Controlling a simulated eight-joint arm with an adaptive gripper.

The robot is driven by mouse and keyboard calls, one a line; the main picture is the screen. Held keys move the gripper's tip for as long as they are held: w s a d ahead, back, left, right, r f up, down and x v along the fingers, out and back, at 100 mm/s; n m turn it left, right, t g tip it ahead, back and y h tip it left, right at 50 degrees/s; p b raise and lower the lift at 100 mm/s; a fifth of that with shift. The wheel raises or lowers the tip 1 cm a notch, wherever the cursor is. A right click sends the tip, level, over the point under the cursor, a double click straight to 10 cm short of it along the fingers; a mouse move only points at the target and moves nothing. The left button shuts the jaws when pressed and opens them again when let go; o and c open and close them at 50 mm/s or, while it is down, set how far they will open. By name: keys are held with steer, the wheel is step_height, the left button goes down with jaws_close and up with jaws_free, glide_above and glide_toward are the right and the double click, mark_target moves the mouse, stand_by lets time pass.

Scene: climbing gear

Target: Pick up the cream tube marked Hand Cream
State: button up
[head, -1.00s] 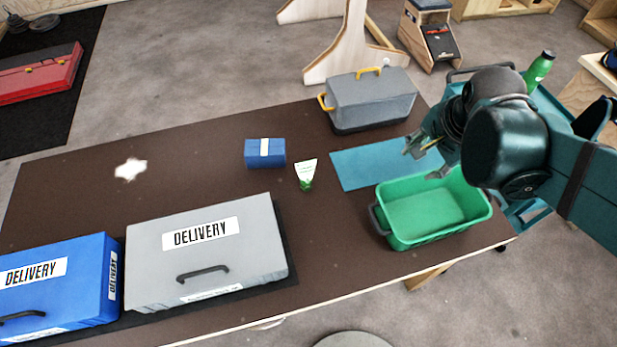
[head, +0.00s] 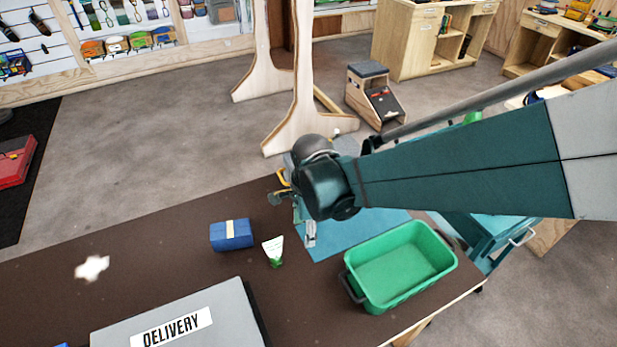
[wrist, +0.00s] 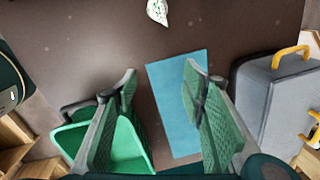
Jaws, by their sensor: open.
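The cream tube (head: 273,247), white with a green cap, lies on the brown table left of the blue mat in the head view. Its print is too small to read. In the wrist view a white, speckled piece that looks like the tube (wrist: 157,11) is cut by the top edge. My gripper (head: 293,217) is open and empty above the table, by the mat's left end and close to the tube's right. In the wrist view the open fingers (wrist: 160,72) are spread over the mat, apart from the tube.
A blue box (head: 231,235) lies just left of the tube. A green crate (head: 400,268) stands right of it, by the blue mat (head: 345,235). A grey delivery box (head: 185,320) is at the front.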

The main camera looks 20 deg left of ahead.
steer(key=m+p, duration=0.1)
steer(key=m, duration=0.1)
glide_above(276, 258)
steer(key=w, duration=0.2)
steer(key=shift+g+h, duration=0.3)
steer(key=shift+g, duration=0.1)
steer(key=f, duration=0.5)
steer(key=shift+s+a+f, duration=0.1)
steer(key=shift+s+f, duration=0.1)
steer(key=shift+f, duration=0.05)
steer(key=shift+s+a+f+m, duration=0.3)
steer(key=shift+a+f, duration=0.05)
steer(key=shift+f, duration=1.3)
steer(key=shift+w+f+b, duration=0.1)
steer(key=shift+f+b, duration=0.45)
steer(key=shift+f, duration=2.05)
